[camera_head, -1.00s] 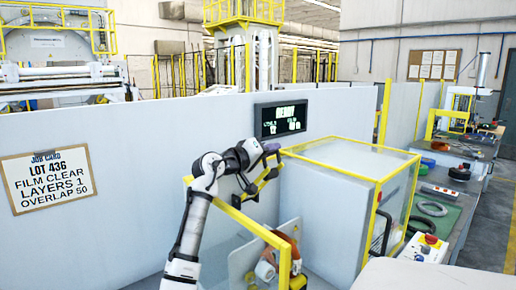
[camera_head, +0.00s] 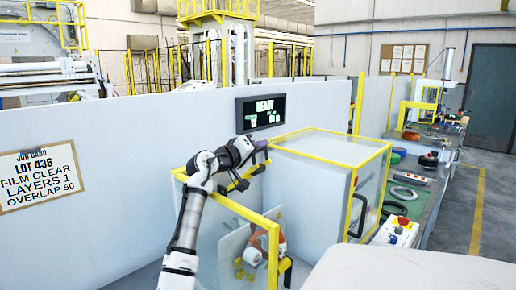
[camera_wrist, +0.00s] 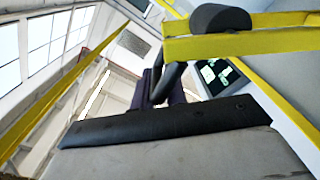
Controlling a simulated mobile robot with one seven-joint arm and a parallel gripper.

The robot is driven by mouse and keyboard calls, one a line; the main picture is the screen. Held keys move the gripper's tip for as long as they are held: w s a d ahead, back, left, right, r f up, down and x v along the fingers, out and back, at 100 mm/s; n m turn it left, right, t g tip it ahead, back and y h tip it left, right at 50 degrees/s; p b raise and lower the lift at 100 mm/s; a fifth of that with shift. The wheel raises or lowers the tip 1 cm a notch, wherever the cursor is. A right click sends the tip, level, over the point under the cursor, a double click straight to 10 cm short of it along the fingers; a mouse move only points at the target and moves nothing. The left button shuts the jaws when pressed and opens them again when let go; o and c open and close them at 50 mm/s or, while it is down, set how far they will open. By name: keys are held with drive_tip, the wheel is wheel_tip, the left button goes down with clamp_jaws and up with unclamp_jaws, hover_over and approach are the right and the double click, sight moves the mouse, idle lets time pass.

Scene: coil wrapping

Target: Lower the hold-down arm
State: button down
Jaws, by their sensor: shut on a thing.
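My gripper (camera_head: 260,147) is at the upper middle of the wrapping cell, beside a black handle (camera_head: 240,182) on a yellow-framed clear guard. The wrapping machine's orange part (camera_head: 276,240) shows behind the clear guard panel, low in the middle. I cannot make out the hold-down arm clearly; the guard and frame cover much of that area.
A closed clear box with yellow edges (camera_head: 345,148) stands right of the guard. A control panel with a red button (camera_head: 404,221) and a bench with rings (camera_head: 408,178) are further right. Floor is free at far right.

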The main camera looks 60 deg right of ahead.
drive_tip(key=c, duration=1.5)
unclamp_jaws()
drive_tip(key=shift+r, duration=0.1)
wheel_tip(320, 180, up, 20)
